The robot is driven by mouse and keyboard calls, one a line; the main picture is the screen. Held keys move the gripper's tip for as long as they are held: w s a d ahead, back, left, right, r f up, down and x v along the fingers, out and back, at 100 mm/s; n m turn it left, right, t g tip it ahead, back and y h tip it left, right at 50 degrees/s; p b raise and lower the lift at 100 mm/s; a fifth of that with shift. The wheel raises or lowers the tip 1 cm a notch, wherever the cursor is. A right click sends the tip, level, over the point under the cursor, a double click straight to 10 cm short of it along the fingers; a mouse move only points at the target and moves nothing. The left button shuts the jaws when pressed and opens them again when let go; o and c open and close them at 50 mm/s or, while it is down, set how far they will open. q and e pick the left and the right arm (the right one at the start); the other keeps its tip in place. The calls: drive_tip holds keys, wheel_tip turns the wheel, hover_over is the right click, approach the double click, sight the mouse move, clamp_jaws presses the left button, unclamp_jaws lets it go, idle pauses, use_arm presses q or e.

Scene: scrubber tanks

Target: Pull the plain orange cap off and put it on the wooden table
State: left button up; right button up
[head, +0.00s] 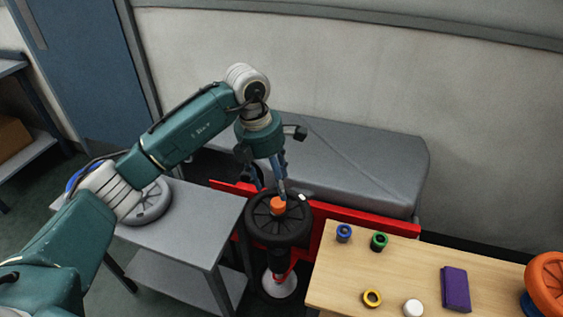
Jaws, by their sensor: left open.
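The plain orange cap (278,205) sits at the middle of a black wheel-like disc (266,229), which stands on a post with a pale round foot. My left gripper (270,190) points down just above and around the cap, with one finger close to the cap's far side. It is open; whether it touches the cap I cannot tell. The wooden table (335,277) stands to the right of the disc. My right gripper is not in view.
A grey table (190,232) stands left. A red bar (366,222) runs behind.

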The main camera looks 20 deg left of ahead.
use_arm(q)
drive_tip(key=p, duration=0.2)
hover_over(278, 202)
drive_tip(key=shift+y, duration=0.3)
drive_tip(key=f, duration=0.4)
drive_tip(key=shift+s+a+f, duration=0.4)
drive_tip(key=f, duration=0.3)
drive_tip(key=shift+w+d+f, duration=0.3)
drive_tip(key=shift+w+f, duration=0.05)
drive_tip(key=shift+f, duration=0.05)
drive_tip(key=shift+f+p, duration=0.3)
drive_tip(key=shift+f, duration=0.3)
drive_tip(key=shift+w, duration=0.1)
drive_tip(key=c, duration=1.3)
drive_tip(key=shift+c, duration=0.2)
drive_tip(key=shift+r+p, duration=0.6)
drive_tip(key=shift+r, duration=0.5)
